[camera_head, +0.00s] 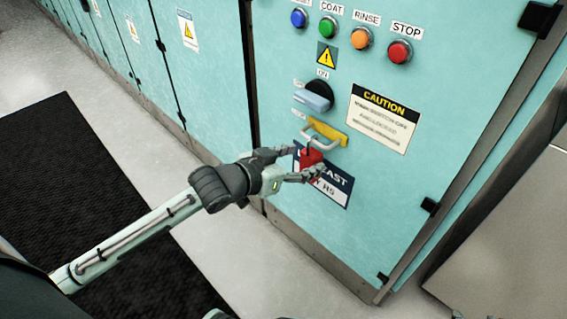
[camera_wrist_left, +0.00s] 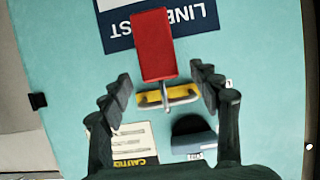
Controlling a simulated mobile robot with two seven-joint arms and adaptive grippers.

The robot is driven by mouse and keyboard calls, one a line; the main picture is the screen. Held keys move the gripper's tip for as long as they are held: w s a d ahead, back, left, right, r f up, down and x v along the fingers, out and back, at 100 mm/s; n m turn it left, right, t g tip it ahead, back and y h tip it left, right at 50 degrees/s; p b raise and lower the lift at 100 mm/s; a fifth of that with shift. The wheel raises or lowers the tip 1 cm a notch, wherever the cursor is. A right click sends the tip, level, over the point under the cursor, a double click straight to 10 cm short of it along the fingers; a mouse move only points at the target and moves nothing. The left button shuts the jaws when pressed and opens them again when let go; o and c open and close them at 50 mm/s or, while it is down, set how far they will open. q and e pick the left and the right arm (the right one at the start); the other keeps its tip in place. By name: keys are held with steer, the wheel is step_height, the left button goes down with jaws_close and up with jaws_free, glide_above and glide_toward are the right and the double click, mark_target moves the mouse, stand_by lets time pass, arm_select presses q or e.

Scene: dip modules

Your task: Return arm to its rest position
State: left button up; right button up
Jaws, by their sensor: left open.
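My left gripper (camera_head: 303,163) is open, its two fingers on either side of a red padlock (camera_head: 311,158). In the left wrist view, the padlock (camera_wrist_left: 153,45) lies between and beyond the open fingers (camera_wrist_left: 160,78), with gaps on both sides. The padlock hangs at the metal loop of a yellow hasp (camera_head: 329,133) on the teal cabinet. The hasp also shows in the left wrist view (camera_wrist_left: 181,94). Whether the padlock's shackle is fully closed is too small to tell. My right gripper is not in view.
Above the hasp is a rotary switch (camera_head: 314,99) with a blue-grey handle. Blue, green, orange and red (camera_head: 399,52) buttons sit higher up. A caution sign (camera_head: 382,119) is to the right. A black mat (camera_head: 75,170) lies on the floor at left.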

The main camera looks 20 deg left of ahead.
arm_select(q)
steer(key=v, duration=0.8)
steer(key=s+a+f+n+g+y+p, duration=0.1)
steer(key=s+a+f+g+y+p, duration=0.15)
steer(key=f, duration=0.35)
steer(key=s+a+f+n+g+y+p, duration=0.1)
steer(key=s+a+f+g+y+p, duration=0.1)
steer(key=a+f, duration=0.3)
steer(key=s+d+f+g+y+p, duration=0.1)
steer(key=s+f+g, duration=0.4)
steer(key=s+f, duration=0.5)
steer(key=shift+s+f, duration=0.3)
steer(key=shift+f, duration=0.15)
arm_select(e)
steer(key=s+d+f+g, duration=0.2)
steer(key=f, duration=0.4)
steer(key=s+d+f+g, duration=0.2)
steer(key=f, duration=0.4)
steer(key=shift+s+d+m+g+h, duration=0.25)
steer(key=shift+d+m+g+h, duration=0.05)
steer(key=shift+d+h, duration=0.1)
arm_select(q)
steer(key=shift+y, duration=0.25)
